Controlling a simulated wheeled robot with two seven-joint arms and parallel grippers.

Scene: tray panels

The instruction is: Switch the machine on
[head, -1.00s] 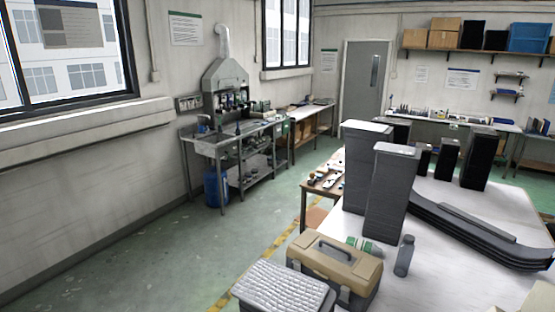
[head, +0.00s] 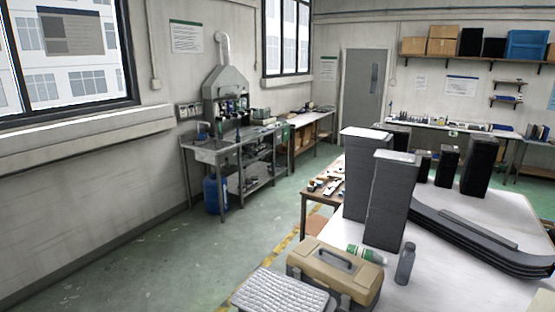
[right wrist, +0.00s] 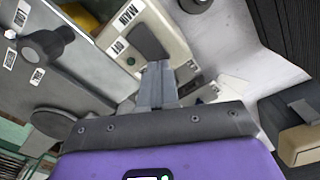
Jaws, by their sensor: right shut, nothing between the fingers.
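In the right wrist view my right gripper (right wrist: 157,68) is shut, its two grey fingers together with nothing between them. A small green round spot (right wrist: 130,61) shows on the housing to the left of the fingertips. I cannot tell whether this is the machine's switch, or whether the fingertips touch anything. A grey panel with a black knob (right wrist: 46,45) lies to the left. My left gripper is in neither view.
In the head view a white table (head: 455,225) holds tall dark grey blocks (head: 390,200), a tan toolbox (head: 335,272) and a grey bottle (head: 405,263). A hooded steel workbench (head: 215,150) stands by the left wall. The green floor at centre left is clear.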

